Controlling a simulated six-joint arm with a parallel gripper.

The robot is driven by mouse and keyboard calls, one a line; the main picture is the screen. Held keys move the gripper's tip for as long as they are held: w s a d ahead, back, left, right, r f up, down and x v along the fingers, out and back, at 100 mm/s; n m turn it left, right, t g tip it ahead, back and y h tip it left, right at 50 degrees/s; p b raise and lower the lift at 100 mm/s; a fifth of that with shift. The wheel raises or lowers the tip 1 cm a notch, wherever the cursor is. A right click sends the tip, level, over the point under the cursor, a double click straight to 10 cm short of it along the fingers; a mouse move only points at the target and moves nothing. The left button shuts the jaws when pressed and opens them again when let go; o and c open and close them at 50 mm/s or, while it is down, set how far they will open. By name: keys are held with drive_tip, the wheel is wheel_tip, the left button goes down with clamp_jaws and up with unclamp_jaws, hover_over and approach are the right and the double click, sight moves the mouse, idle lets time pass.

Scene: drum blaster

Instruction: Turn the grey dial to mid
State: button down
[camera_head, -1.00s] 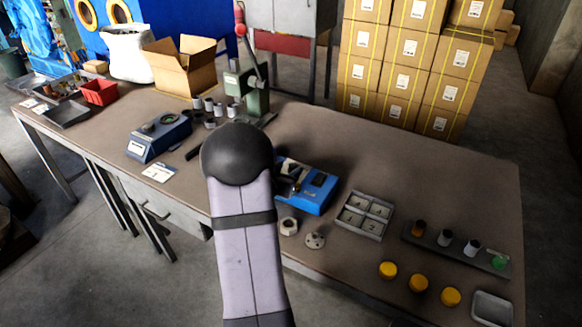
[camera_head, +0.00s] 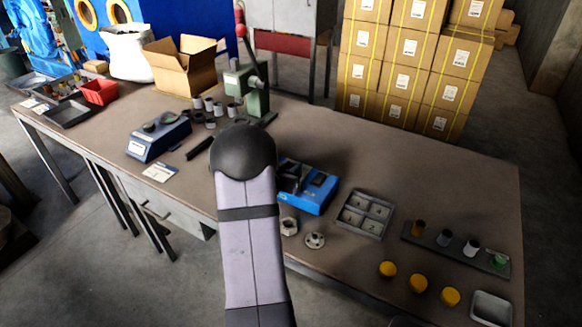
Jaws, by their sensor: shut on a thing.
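My arm's black rounded joint and pale link stand in the middle of the view, in front of the bench. My gripper is hidden behind them, so its fingers and what they touch do not show. I cannot make out a grey dial for certain. A blue box-shaped device (camera_head: 317,198) with dark parts on top sits just right of the black joint, its left side partly covered. A blue-grey device (camera_head: 158,138) with a round dark top stands on the bench to the left, clear of my arm.
A green press (camera_head: 250,92) with a red-knobbed lever stands behind my arm, with several grey cylinders (camera_head: 210,106) beside it. A divided tray (camera_head: 364,214), a rack (camera_head: 456,250) and yellow caps (camera_head: 419,284) lie to the right. The bench's back right (camera_head: 420,170) is clear.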

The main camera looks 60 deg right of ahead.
drive_tip(key=shift+w+r+m+g+p, duration=0.1)
drive_tip(key=shift+r+m+g+p, duration=0.2)
drive_tip(key=shift+p, duration=0.4)
drive_tip(key=shift+f+m+g+p, duration=0.2)
drive_tip(key=shift+m+g+p, duration=0.2)
drive_tip(key=shift+g, duration=0.1)
drive_tip(key=c, duration=1.5)
unclamp_jaws()
drive_tip(key=shift+b+v, duration=0.3)
drive_tip(key=shift+v, duration=3.35)
drive_tip(key=shift+f, duration=0.1)
